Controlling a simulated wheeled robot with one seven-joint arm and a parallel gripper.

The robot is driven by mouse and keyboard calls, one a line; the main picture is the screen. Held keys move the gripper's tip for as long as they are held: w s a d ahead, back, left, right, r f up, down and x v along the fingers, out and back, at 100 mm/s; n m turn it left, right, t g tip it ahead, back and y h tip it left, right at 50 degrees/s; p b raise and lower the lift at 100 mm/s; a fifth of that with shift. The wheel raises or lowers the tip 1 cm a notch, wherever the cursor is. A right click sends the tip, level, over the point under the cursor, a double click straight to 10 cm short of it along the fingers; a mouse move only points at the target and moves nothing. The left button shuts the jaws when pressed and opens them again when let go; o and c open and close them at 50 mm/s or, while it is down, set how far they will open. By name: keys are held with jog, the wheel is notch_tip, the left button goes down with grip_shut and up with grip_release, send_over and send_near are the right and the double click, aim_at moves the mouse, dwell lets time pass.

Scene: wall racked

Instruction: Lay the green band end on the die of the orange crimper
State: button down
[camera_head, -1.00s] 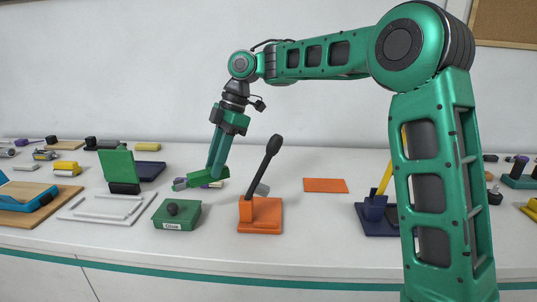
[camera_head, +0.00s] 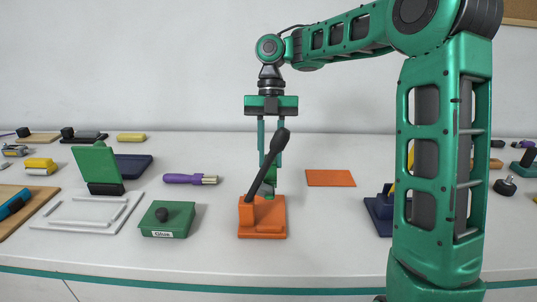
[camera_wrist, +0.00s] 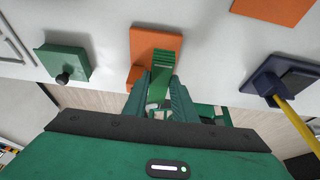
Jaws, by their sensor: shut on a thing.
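The orange crimper (camera_head: 262,222) stands on the white table in the middle of the head view, with its black lever (camera_head: 266,165) raised and leaning right. My gripper (camera_head: 270,172) points straight down behind the lever and is shut on the green band end (camera_head: 269,187). The band end is low over the crimper's base, partly hidden by the lever. In the wrist view the ridged green band end (camera_wrist: 167,63) sticks out between my fingers (camera_wrist: 161,88) and overlaps the orange crimper plate (camera_wrist: 148,42). The die is hidden, and I cannot tell whether the band end touches it.
A green box (camera_head: 168,224) with a black knob stands left of the crimper. A purple-handled tool (camera_head: 187,179) lies behind it. A flat orange plate (camera_head: 330,178) lies back right. A dark blue device (camera_head: 378,212) stands to the right, partly behind my arm.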

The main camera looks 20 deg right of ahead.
jog(key=shift+w+d, duration=0.1)
jog(key=shift+w, duration=0.05)
jog(key=shift+f, duration=3.8)
jog(key=shift+f, duration=0.55)
jog(key=c, duration=1.4)
grip_release()
jog(key=shift+v, duration=5.3)
jog(key=shift+w, duration=0.15)
